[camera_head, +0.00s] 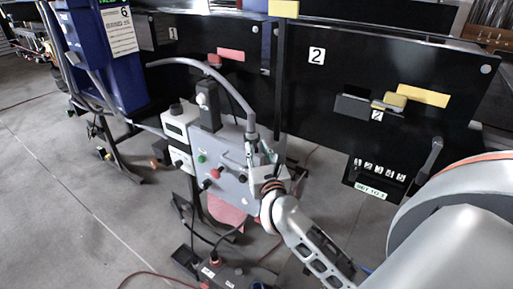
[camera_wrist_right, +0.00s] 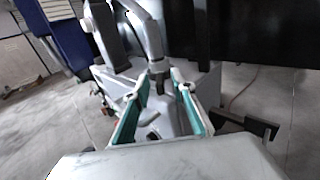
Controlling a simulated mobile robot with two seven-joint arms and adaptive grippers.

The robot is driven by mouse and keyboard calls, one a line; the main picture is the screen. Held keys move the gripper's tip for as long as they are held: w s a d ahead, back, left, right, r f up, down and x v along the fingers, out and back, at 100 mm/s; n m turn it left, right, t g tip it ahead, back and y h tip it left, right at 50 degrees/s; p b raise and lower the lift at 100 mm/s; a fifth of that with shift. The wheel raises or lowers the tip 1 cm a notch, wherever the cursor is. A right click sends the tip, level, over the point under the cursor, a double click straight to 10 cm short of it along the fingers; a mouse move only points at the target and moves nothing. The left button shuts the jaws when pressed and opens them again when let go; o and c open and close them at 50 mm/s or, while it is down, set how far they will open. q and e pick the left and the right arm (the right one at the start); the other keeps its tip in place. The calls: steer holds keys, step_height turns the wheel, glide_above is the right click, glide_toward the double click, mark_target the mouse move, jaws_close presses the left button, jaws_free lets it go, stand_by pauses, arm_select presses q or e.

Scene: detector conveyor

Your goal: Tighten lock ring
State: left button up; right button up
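A thick grey cable (camera_head: 232,86) arches over to a grey control box (camera_head: 232,182), where its end connector (camera_head: 251,124) points down at the box's right side. The connector also shows in the right wrist view (camera_wrist_right: 154,48). I cannot pick out the lock ring as a separate part; the lower end of the connector is partly hidden by my gripper. My right gripper (camera_head: 260,152) is at the connector. In the right wrist view its two teal-padded fingers (camera_wrist_right: 163,84) stand apart, with the connector's lower end between or just beyond the tips; contact is unclear. My left gripper is not in view.
A black panel marked 2 (camera_head: 330,85) with yellow and grey parts stands close behind and to the right. A white box (camera_head: 180,128) adjoins the control box on the left. A blue cabinet (camera_head: 105,60) stands farther left. Cables lie on the floor around a low box (camera_head: 225,272).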

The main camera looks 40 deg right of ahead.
steer(key=v, duration=1.1)
steer(key=shift+d, duration=0.1)
steer(key=s+a+f+n+t+y, duration=0.1)
steer(key=a+f+n+y, duration=0.5)
steer(key=n, duration=0.8)
steer(key=s+a+f+n+t+y, duration=0.1)
steer(key=s+a+n+y, duration=0.15)
steer(key=a+n, duration=0.75)
steer(key=s+f+n+g, duration=0.4)
steer(key=s+f+n, duration=0.1)
steer(key=f+n, duration=0.5)
steer(key=s+d+f+n+g+y, duration=0.1)
steer(key=s+f+n+g, duration=0.2)
steer(key=f+n, duration=0.7)
step_height(320, 180, down, 3)
steer(key=shift+s+d+f+n+g, duration=0.2)
steer(key=shift+s+d+n+g, duration=0.15)
steer(key=shift+s, duration=0.5)
